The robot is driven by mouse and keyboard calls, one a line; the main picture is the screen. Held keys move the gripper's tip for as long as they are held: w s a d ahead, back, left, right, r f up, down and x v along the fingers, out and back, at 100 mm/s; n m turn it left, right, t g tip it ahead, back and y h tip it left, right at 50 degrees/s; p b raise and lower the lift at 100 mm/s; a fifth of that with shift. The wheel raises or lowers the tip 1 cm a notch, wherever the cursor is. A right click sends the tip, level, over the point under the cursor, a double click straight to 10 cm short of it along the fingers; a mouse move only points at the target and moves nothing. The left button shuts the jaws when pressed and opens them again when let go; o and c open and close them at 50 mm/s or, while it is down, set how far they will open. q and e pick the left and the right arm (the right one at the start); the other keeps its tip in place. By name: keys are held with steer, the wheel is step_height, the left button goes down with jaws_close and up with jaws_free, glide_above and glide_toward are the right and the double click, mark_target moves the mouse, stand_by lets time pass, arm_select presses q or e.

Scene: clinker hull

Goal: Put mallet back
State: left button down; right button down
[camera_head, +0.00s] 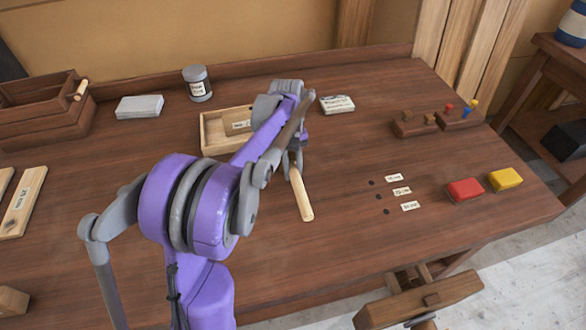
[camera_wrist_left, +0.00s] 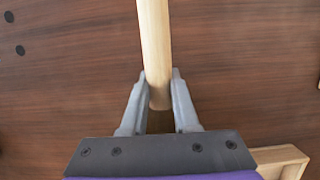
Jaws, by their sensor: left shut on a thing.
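My left gripper (camera_head: 293,160) is shut on a pale round wooden handle (camera_head: 302,198), over the middle of the bench. The handle slants down toward the front of the bench in the head view. In the left wrist view the handle (camera_wrist_left: 154,40) runs between the two grey fingers (camera_wrist_left: 156,88) and out of the top edge. No mallet head shows on the visible part; the end near the gripper is partly hidden. A shallow pale wooden tray (camera_head: 212,134) with a label lies behind my left arm, which partly covers it. My right gripper is not in view.
Labelled holes (camera_head: 379,197) are in the bench, with a red block (camera_head: 465,190) and a yellow block (camera_head: 505,179) further right. A peg rack (camera_head: 415,127), a tin (camera_head: 198,84), a grey block (camera_head: 139,106) and a brown wooden box (camera_head: 40,125) stand around. The front middle is clear.

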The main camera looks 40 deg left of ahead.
arm_select(q)
steer(key=shift+f, duration=0.15)
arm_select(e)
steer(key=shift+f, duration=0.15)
arm_select(q)
steer(key=c, duration=0.6)
jaws_free()
step_height(320, 180, up, 8)
steer(key=p, duration=0.3)
steer(key=shift+p, duration=0.3)
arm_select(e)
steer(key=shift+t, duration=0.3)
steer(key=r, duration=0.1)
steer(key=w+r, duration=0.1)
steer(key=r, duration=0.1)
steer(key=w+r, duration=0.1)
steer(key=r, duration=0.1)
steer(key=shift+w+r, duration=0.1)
